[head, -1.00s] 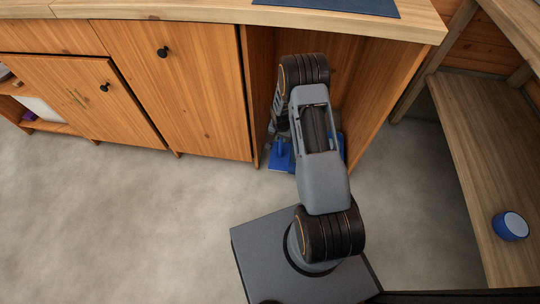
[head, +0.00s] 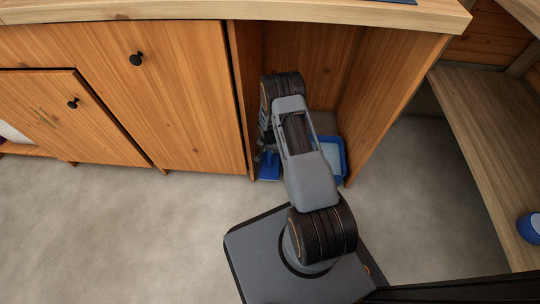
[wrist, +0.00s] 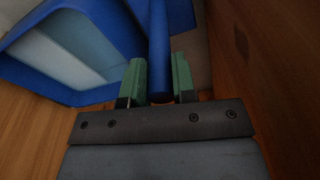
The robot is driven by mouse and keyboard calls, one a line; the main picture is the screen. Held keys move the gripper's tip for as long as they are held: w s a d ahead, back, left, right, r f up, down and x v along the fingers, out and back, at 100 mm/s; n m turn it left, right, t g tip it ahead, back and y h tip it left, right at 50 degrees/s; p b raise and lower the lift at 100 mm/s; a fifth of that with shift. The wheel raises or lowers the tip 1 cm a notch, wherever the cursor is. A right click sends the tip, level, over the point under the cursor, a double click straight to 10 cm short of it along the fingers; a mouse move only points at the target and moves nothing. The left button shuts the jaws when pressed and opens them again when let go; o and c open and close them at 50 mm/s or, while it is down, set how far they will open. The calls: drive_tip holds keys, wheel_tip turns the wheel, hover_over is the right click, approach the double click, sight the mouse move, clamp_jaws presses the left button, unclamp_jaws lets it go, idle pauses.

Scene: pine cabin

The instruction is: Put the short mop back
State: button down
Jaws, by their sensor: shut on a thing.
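The short mop shows in the head view as a blue head (head: 268,167) low at the front left of the open cabinet bay, beside its left side panel. In the wrist view its blue handle (wrist: 158,45) runs between the two green fingers of my gripper (wrist: 158,82), which is shut on it. In the head view my arm hides most of the handle and my gripper. I cannot tell whether the mop head touches the floor.
A blue tray-like container (head: 341,170) with a pale inside stands in the bay, right of the mop; it also shows in the wrist view (wrist: 75,93). Wooden panels (head: 385,85) bound the bay. A bench (head: 490,170) with a blue cup (head: 530,228) is at right. Floor at left is clear.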

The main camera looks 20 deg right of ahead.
drive_tip(key=shift+f+b, duration=0.8)
drive_tip(key=shift+f, duration=1.05)
drive_tip(key=shift+f, duration=0.2)
drive_tip(key=c, duration=0.9)
unclamp_jaws()
drive_tip(key=shift+r, duration=0.15)
drive_tip(key=r+p, duration=0.1)
drive_tip(key=r, duration=0.3)
drive_tip(key=r+p, duration=0.2)
drive_tip(key=r, duration=0.2)
drive_tip(key=s+a+r+p, duration=0.1)
drive_tip(key=r+p, duration=0.1)
drive_tip(key=r, duration=0.2)
drive_tip(key=shift+s, duration=0.1)
